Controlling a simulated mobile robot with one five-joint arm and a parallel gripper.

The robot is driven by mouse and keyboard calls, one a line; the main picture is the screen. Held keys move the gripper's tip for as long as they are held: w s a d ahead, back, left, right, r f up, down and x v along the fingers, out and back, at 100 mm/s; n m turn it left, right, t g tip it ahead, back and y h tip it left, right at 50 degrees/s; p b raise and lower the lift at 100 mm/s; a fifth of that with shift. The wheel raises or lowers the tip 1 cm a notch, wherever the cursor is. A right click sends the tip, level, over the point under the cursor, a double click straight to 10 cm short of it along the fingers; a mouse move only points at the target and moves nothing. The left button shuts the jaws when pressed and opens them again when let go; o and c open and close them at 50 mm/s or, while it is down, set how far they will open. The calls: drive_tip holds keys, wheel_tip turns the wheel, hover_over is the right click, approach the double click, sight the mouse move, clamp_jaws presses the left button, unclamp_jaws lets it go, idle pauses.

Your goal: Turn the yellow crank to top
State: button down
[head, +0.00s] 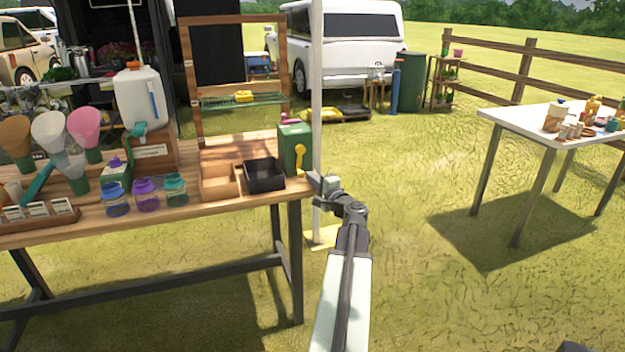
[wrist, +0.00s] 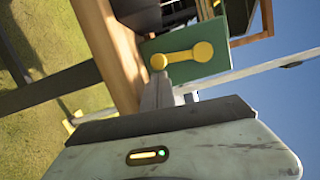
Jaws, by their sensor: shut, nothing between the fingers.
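The yellow crank (head: 300,156) is on the side of a green box (head: 288,140) at the right end of the wooden table. It also shows in the wrist view (wrist: 182,57), which is turned sideways, with one rounded end near the tabletop and the other higher on the box. I cannot tell which end is the pivot. My gripper (head: 327,184) is shut and empty, just right of the table corner and a little below the crank. In the wrist view my fingers (wrist: 172,85) point towards the crank; whether they touch it is unclear.
The wooden table (head: 240,205) holds a black tray (head: 264,176), a light wooden tray (head: 218,184) and several jars. A pale post (head: 316,90) rises just behind the green box. A white table (head: 510,122) stands at right, with open grass between.

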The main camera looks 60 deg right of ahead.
drive_tip(key=shift+s+d, duration=0.2)
drive_tip(key=shift+s, duration=0.05)
drive_tip(key=v, duration=0.8)
